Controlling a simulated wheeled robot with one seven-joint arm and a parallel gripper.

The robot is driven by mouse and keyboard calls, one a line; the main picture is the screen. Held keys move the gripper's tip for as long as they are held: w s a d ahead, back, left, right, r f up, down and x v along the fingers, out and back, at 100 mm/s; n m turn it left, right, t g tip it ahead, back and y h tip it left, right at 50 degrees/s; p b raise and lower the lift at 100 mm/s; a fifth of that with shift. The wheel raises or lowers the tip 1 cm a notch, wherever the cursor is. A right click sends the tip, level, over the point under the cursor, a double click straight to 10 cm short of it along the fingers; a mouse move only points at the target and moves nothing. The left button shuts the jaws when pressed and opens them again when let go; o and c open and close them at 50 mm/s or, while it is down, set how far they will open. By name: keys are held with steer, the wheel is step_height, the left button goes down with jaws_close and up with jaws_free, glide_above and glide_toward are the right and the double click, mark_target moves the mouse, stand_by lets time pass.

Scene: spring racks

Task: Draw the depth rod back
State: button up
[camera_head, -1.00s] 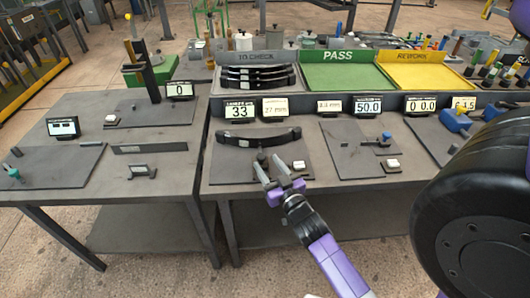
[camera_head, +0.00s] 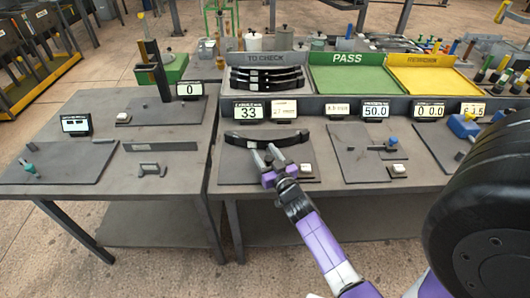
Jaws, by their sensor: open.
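My gripper (camera_head: 265,156) is open above the middle fixture plate (camera_head: 235,168), just in front of a dark curved leaf spring (camera_head: 266,139). Its two grey fingers point away from me, and I see nothing held between them. The small parts of this fixture near the fingertips are partly hidden. On the plate to the right is a small slide with a thin rod and a blue knob (camera_head: 387,138). No label marks the depth rod, so I cannot tell for certain which part it is.
Displays stand behind the plates, one reading 33 (camera_head: 248,111) and one 50.0 (camera_head: 376,110). Behind them are a rack of springs (camera_head: 268,79), a green PASS tray (camera_head: 350,83) and a yellow tray (camera_head: 430,80). A white button (camera_head: 305,168) lies right of my gripper.

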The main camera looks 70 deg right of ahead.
jaws_close()
stand_by(1.3)
